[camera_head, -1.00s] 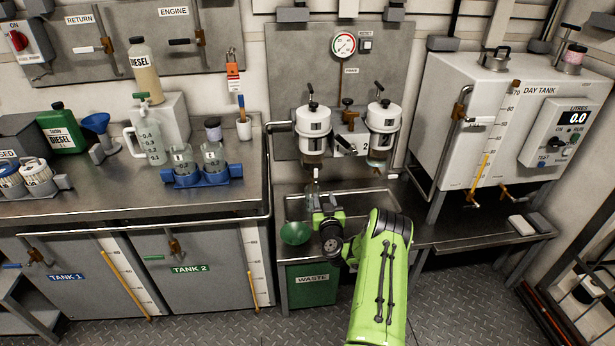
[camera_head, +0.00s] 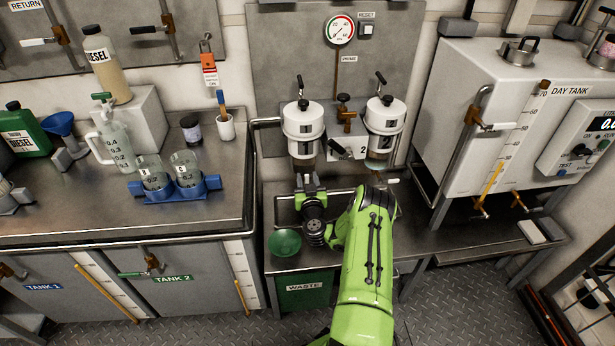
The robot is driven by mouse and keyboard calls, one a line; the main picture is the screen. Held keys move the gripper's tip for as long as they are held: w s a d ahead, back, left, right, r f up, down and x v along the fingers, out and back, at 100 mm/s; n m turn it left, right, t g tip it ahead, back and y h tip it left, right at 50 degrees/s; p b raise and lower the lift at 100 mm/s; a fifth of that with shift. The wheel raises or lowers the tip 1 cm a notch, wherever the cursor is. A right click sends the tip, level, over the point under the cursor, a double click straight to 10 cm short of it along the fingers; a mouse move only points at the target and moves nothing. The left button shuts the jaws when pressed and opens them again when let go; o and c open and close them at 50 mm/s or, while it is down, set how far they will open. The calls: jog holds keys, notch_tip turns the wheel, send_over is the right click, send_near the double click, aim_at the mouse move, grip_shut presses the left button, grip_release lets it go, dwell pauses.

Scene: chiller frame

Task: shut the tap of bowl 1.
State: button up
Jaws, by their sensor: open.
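Two white filter housings hang on the grey back panel. The left housing (camera_head: 303,122), which I take for bowl 1, has a bowl below it whose lower end is largely behind my gripper. Its tap cannot be made out. The right housing (camera_head: 385,117) has a clear bowl (camera_head: 376,160) below it. My gripper (camera_head: 309,181) is open, just under the left housing and over the steel tray. Whether its fingers touch the tap cannot be told.
A green funnel (camera_head: 286,242) sits at the bench front above the green waste bin (camera_head: 303,294). A blue holder (camera_head: 172,197) with two beakers stands to the left. The day tank (camera_head: 455,125) stands to the right. A brass valve (camera_head: 345,115) sits between the housings.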

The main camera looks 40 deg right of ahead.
jog(key=shift+c, duration=0.4)
grip_shut()
jog(key=shift+d, duration=0.1)
jog(key=m, duration=0.1)
jog(key=d+m+b, duration=0.1)
jog(key=s+m+b, duration=0.1)
jog(key=m, duration=0.1)
jog(key=shift+d+f, duration=0.3)
jog(key=shift+f, duration=0.05)
notch_tip(320, 180, down, 5)
jog(key=s+d+m+b, duration=0.2)
jog(key=m+b, duration=0.1)
jog(key=m, duration=1.1)
jog(key=shift+d+f+m, duration=0.15)
jog(key=shift+d+m, duration=0.25)
jog(key=shift+s+f, duration=0.15)
jog(key=shift+f, duration=0.05)
